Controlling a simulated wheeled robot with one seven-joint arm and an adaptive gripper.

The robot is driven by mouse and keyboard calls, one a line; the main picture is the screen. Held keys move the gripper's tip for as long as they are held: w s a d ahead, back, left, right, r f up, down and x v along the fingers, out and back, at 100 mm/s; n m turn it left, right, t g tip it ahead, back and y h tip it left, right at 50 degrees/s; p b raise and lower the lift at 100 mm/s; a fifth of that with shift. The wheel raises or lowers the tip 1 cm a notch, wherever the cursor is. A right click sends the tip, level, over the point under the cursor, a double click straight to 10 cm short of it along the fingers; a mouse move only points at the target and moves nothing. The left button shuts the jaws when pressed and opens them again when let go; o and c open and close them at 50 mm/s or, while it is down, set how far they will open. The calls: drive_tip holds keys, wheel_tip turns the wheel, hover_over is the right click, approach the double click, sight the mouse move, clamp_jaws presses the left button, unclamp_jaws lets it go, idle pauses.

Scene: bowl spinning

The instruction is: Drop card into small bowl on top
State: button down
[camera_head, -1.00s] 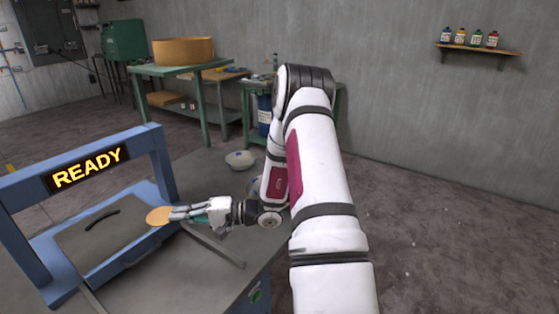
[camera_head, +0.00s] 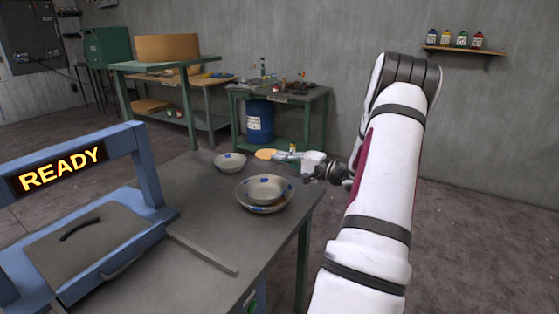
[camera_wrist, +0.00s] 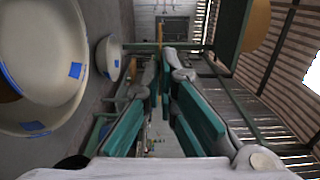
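The tan round card (camera_head: 266,154) is at the fingertips of my gripper (camera_head: 283,155), held above the bench at its far right. My gripper appears shut on the card. A small bowl (camera_head: 265,186) with blue marks sits inside a larger bowl (camera_head: 265,207) on the bench, nearer the head camera than my gripper. Both bowls show at the left edge of the wrist view. No card shows in the small bowl.
Another bowl (camera_head: 230,163) stands apart on the bench (camera_head: 205,205), left of the card. A blue press frame (camera_head: 148,165) with a READY sign (camera_head: 60,170) stands at the left. A metal bar (camera_head: 203,253) lies in front of the stacked bowls. A cluttered table stands behind.

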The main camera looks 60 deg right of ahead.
drive_tip(key=b, duration=0.2)
hover_over(281, 192)
drive_tip(key=shift+s+a+f, duration=0.1)
drive_tip(key=shift+a+f, duration=0.05)
drive_tip(key=shift+f, duration=1.3)
drive_tip(key=shift+s+a+f, duration=0.1)
drive_tip(key=shift+f, duration=1.3)
drive_tip(key=c, duration=1.7)
unclamp_jaws()
drive_tip(key=s, duration=0.8)
drive_tip(key=s+d, duration=0.1)
drive_tip(key=s, duration=0.3)
drive_tip(key=shift+w+a, duration=0.1)
